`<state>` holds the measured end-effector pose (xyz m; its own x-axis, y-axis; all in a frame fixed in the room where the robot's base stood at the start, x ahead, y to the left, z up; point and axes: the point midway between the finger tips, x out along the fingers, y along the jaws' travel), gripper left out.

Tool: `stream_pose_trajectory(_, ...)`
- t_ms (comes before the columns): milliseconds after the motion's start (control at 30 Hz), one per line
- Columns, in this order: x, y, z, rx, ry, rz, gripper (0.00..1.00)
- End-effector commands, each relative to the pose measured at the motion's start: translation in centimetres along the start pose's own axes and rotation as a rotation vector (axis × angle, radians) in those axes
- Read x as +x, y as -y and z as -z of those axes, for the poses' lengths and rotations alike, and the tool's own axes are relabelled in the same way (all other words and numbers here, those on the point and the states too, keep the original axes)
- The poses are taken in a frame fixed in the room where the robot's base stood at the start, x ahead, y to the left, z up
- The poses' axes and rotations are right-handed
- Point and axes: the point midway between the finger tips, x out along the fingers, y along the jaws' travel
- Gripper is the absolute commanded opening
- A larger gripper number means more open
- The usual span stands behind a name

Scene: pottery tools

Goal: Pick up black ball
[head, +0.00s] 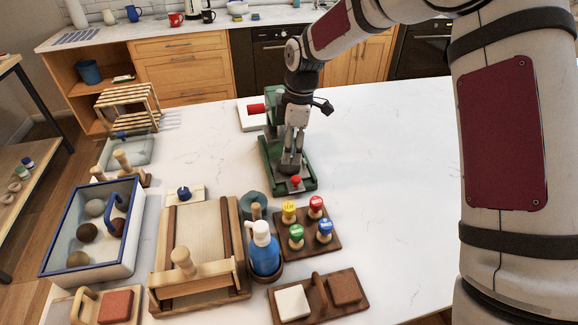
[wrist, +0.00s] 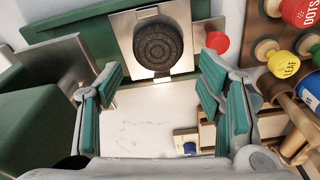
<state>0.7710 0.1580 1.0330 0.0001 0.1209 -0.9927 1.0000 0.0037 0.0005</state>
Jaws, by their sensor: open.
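A black, round thing with a ringed, rough top (wrist: 160,46) sits on a square metal plate (wrist: 122,28) of a green press in the wrist view. It looks more like a thick disc than a plain ball, but its sides are hard to see. My gripper (wrist: 161,78) is open, its teal-padded fingers spread either side of the plate's lower part with nothing between them. In the head view my gripper (head: 292,160) points down over the front of the green press (head: 273,183) and largely hides the black thing.
A red knob (head: 295,180) stands beside the plate. A blue-rimmed tray (head: 131,251) holds several grey and brown balls. Coloured stamps (head: 296,232), a blue bottle (head: 264,255) and a wooden frame (head: 238,225) stand in front. The table's right side is clear.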

Motion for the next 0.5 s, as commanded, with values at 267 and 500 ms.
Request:
stream_pose_trajectory(267, 3.3, -0.3, -0.6, 0.0, 0.001, 0.003, 0.61)
stream_pose_trajectory(500, 5.2, -0.3, -0.5, 0.0, 0.001, 0.001, 0.61)
